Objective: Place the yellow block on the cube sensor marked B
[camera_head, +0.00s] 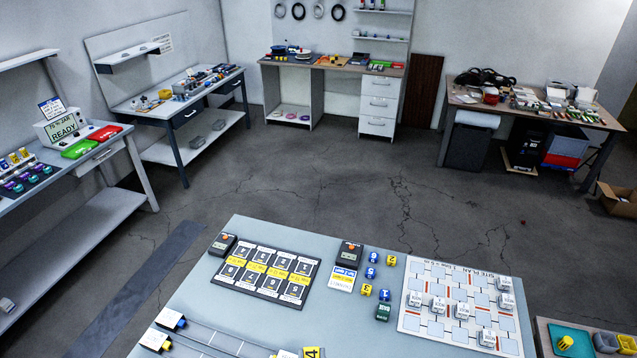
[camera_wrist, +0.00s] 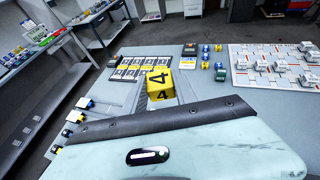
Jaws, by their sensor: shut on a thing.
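A yellow block (camera_wrist: 158,83) with a black 4 on it is at the tip of my gripper (camera_wrist: 160,98) in the wrist view. My gripper is shut on it; the pale gripper body and its dark edge fill the lower part of that view and hide the contact. The block shows at the bottom edge of the head view (camera_head: 312,353). Several pale cube sensors (camera_head: 438,304) stand on the white site plan board (camera_head: 428,327) to the right, also in the wrist view (camera_wrist: 280,66). Their labels are too small to read, so I cannot tell which is B.
Left of the board are small yellow and blue numbered cubes (camera_head: 371,272), a green box (camera_head: 383,312) and a dark device (camera_head: 350,255). A numbered dark panel (camera_head: 265,272) lies farther left. Bare grey tabletop (camera_head: 330,318) shows between the panel and board.

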